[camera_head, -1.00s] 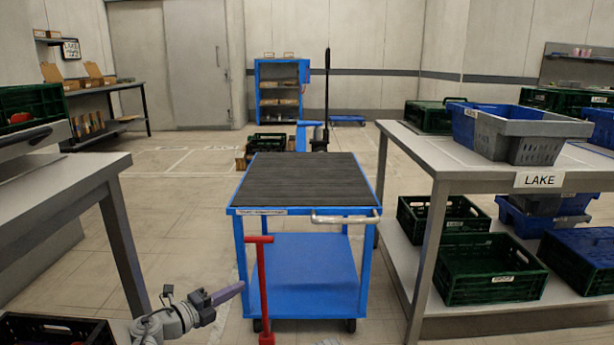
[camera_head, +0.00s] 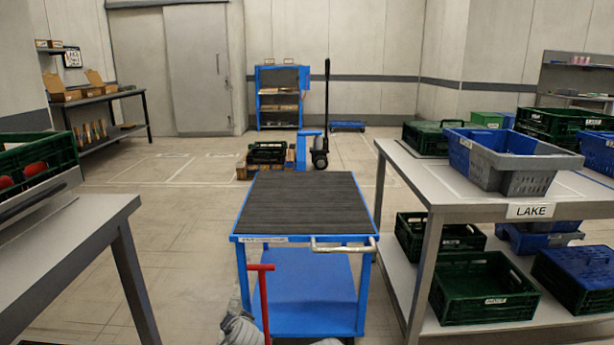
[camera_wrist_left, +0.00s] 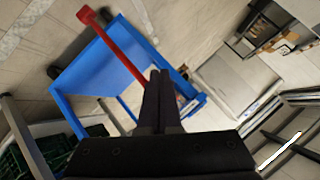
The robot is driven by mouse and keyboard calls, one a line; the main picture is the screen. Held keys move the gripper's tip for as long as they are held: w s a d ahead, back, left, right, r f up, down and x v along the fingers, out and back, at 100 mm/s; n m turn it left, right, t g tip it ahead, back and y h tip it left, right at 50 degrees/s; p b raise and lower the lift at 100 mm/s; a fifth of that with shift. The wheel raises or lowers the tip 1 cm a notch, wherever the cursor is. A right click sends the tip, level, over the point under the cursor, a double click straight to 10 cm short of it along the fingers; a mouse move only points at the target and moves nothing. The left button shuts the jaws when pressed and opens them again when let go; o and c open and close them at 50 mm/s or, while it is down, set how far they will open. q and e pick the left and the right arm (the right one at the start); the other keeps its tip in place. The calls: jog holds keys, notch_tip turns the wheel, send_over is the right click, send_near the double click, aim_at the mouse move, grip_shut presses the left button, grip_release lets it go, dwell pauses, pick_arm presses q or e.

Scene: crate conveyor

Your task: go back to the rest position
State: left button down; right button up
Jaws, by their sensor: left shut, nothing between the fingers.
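My left gripper (camera_wrist_left: 160,95) shows in the left wrist view with its two dark fingers together and nothing between them. In that view the red T-shaped handle (camera_wrist_left: 110,45) and the blue frame of the cart (camera_wrist_left: 85,80) lie beyond the fingers. In the head view only a grey part of my left arm shows at the bottom, beside the red handle (camera_head: 262,300); the left gripper itself is not visible there. My right gripper is in neither view.
A blue cart (camera_head: 305,210) with a bare dark top stands straight ahead. A table labelled LAKE (camera_head: 470,198) with crates is at the right. Another table (camera_head: 70,225) is at the left, with a green crate (camera_head: 60,155) on it. Open floor lies between left table and cart.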

pick_arm(q)
jog(key=s+d+f+n+g+h+p, duration=0.1)
jog(key=s+d+g+p, duration=0.2)
jog(key=s+d+g, duration=0.5)
jog(key=s+d+f+g+h+p, duration=0.25)
jog(key=s+d, duration=0.25)
jog(key=s, duration=0.8)
notch_tip(320, 180, up, 37)
jog(key=p, duration=3.6)
jog(key=shift+p, duration=0.3)
jog(key=shift+w+y, duration=0.1)
jog(key=shift+y, duration=0.15)
